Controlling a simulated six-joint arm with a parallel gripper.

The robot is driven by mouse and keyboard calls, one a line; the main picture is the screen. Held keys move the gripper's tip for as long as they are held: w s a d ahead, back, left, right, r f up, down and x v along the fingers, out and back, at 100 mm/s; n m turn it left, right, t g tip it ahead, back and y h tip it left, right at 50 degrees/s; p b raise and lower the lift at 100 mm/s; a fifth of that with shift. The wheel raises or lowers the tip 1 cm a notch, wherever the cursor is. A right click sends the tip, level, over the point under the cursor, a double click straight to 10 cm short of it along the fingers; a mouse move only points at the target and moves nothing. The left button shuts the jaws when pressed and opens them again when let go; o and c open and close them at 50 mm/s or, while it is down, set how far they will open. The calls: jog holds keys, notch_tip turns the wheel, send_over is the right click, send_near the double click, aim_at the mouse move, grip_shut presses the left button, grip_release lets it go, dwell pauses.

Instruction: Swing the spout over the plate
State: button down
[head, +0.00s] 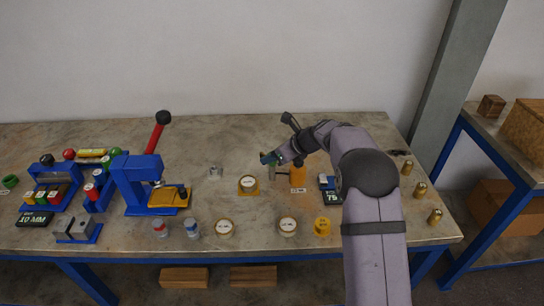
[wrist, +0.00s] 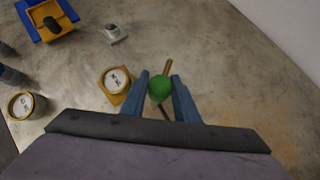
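The spout shows in the wrist view as a short brass rod (wrist: 168,67) with a green ball knob (wrist: 160,88) at its near end. My gripper (wrist: 160,76) has its two blue-grey fingers on either side of the green knob; I cannot tell whether they press on it. In the head view, my gripper (head: 271,159) is beside a yellow post (head: 298,173), with a bit of green at its fingers. The spout's mouth is not clear.
A blue press (head: 135,184) with a red lever (head: 155,138) stands to the left.

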jog(key=shift+r+n+g+y+p, duration=0.2)
jog(key=shift+n+g+y+p, duration=0.3)
jog(key=shift+n+p, duration=0.6)
jog(key=n+g+p, duration=0.1)
jog(key=p, duration=0.1)
jog(key=shift+w+n+g+y+p, duration=0.1)
jog(key=shift+n+g+y+p, duration=0.2)
jog(key=shift+n+y+p, duration=0.1)
jog(key=shift+f+n, duration=0.1)
jog(key=shift+n, duration=0.2)
jog(key=c, duration=1.4)
grip_release()
jog(key=shift+b+v, duration=0.7)
jog(key=shift+v, duration=2.95)
